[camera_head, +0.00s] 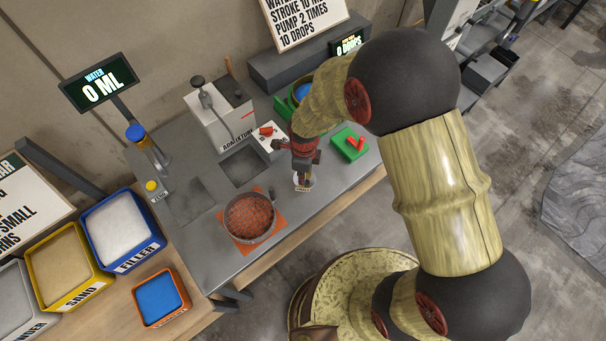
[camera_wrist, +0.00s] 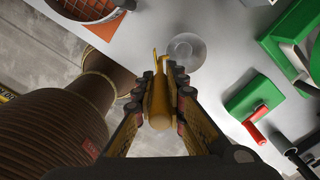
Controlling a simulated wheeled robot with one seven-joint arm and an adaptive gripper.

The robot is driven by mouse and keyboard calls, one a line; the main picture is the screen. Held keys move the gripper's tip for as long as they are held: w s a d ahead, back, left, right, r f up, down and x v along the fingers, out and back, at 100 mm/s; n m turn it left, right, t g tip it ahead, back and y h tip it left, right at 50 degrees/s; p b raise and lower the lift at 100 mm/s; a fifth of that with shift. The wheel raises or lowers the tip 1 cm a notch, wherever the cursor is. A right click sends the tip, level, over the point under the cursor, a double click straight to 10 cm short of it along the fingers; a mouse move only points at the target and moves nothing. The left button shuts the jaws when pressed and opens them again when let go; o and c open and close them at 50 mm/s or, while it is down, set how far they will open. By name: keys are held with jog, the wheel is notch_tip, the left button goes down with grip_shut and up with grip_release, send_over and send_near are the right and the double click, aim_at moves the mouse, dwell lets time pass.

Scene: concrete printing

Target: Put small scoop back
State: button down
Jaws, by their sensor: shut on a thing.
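My gripper (camera_head: 303,160) is over the front part of the grey worktop, pointing down. In the wrist view my gripper (camera_wrist: 160,95) is shut on a slim yellow-orange piece (camera_wrist: 160,93), which looks like the small scoop's handle. The scoop's far end is not clear to see. A clear round cup (camera_wrist: 187,50) shows just beyond the fingertips; I cannot tell whether they touch. A green block (camera_head: 350,144) with red-handled items stands to the right of my gripper; it also shows in the wrist view (camera_wrist: 247,97).
A round mesh-topped pan (camera_head: 250,217) on an orange mat stands left of my gripper. Filler (camera_head: 160,243), sand (camera_head: 96,283) and blue-filled orange (camera_head: 184,308) bins stand at left. The admixture dispenser (camera_head: 215,122) is behind. Bare worktop lies left of the pan.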

jog(key=shift+f, duration=0.15)
jog(key=c, duration=1.8)
grip_release()
notch_tip(320, 180, up, 13)
jog(key=shift+s+d+f, duration=0.1)
jog(key=shift+f, duration=0.1)
jog(key=s+d+r+n+t, duration=0.1)
jog(key=s+d+r+n, duration=0.1)
jog(key=d+r+n, duration=0.4)
jog(key=s+d+r+n+t, duration=0.1)
jog(key=s+r+n, duration=0.2)
jog(key=r, duration=0.4)
jog(key=s+d+r+n+t, duration=0.2)
jog(key=d+r+n, duration=0.25)
jog(key=r, duration=0.25)
jog(key=s+d+r+n, duration=0.1)
jog(key=s+n, duration=0.1)
jog(key=s+d+r+n+t, duration=0.1)
jog(key=s+r+n, duration=0.1)
jog(key=s+n, duration=0.1)
jog(key=s+d+r+n, duration=0.1)
jog(key=s+n, duration=0.1)
jog(key=n, duration=0.1)
jog(key=shift+s+d+r, duration=0.2)
jog(key=shift+s+d, duration=0.1)
jog(key=shift+s, duration=0.05)
